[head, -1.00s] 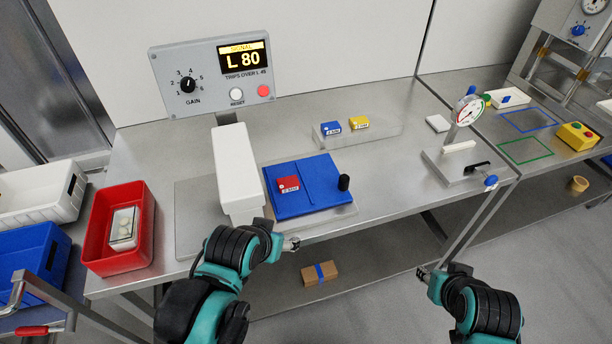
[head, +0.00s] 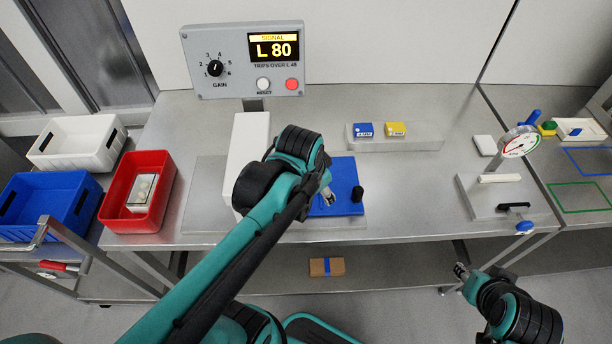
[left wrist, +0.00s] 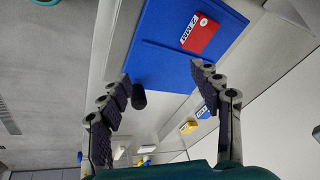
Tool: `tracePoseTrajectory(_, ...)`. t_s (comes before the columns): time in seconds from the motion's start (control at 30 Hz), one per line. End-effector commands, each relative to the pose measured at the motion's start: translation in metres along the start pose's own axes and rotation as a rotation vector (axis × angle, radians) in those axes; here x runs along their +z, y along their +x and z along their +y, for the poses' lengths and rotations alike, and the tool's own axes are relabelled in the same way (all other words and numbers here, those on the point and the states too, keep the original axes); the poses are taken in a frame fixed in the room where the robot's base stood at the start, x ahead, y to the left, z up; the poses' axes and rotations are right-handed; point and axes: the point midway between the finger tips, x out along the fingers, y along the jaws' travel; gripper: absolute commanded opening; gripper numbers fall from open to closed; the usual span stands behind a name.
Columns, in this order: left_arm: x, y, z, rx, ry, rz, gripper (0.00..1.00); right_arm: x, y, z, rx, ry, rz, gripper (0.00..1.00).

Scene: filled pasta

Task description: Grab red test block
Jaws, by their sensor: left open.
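The red test block (left wrist: 199,33) lies on the blue sliding plate (left wrist: 165,28) in the left wrist view, with a white label on its side. In the head view my left arm hides the block, and only the right part of the blue plate (head: 345,180) shows. My left gripper (head: 328,196) is over the plate's front part. In the left wrist view its two fingers (left wrist: 161,74) are spread wide and empty, and the block appears beyond the tips, nearer the right finger. My right gripper (head: 460,270) hangs low before the bench, too small to read.
A black knob (head: 357,193) stands on the plate's right side. A white housing (head: 248,140) stands left of it. Blue (head: 363,130) and yellow (head: 396,129) blocks sit on a rear stand. A red bin (head: 160,208) is at left, a gauge stand (head: 485,208) at right.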

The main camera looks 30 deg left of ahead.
Motion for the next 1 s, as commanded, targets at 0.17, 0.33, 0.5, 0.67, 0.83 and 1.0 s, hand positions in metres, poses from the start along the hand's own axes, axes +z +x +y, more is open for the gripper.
tracePoseTrajectory(0.17, -0.017, 0.000, -0.026, 0.044, 0.160, -0.090, 0.64, -0.013, -0.018, 0.000, 0.000, 0.000, 0.000, 0.36)
tracePoseTrajectory(0.33, -0.030, 0.014, -0.058, 0.139, 0.381, -0.195, 0.64, -0.027, -0.038, 0.000, 0.000, 0.000, 0.000, 0.36)
tracePoseTrajectory(0.5, -0.032, 0.031, -0.078, 0.232, 0.546, -0.253, 0.64, -0.035, -0.049, 0.000, 0.000, 0.000, 0.000, 0.36)
tracePoseTrajectory(0.67, -0.030, 0.042, -0.084, 0.272, 0.612, -0.270, 0.64, -0.036, -0.051, 0.000, 0.000, 0.000, 0.000, 0.36)
tracePoseTrajectory(0.83, -0.023, 0.061, -0.081, 0.277, 0.619, -0.272, 0.64, -0.032, -0.045, 0.000, 0.000, 0.000, 0.000, 0.36)
tracePoseTrajectory(1.0, -0.015, 0.082, -0.077, 0.276, 0.618, -0.271, 0.64, -0.026, -0.037, 0.000, 0.000, 0.000, 0.000, 0.36)
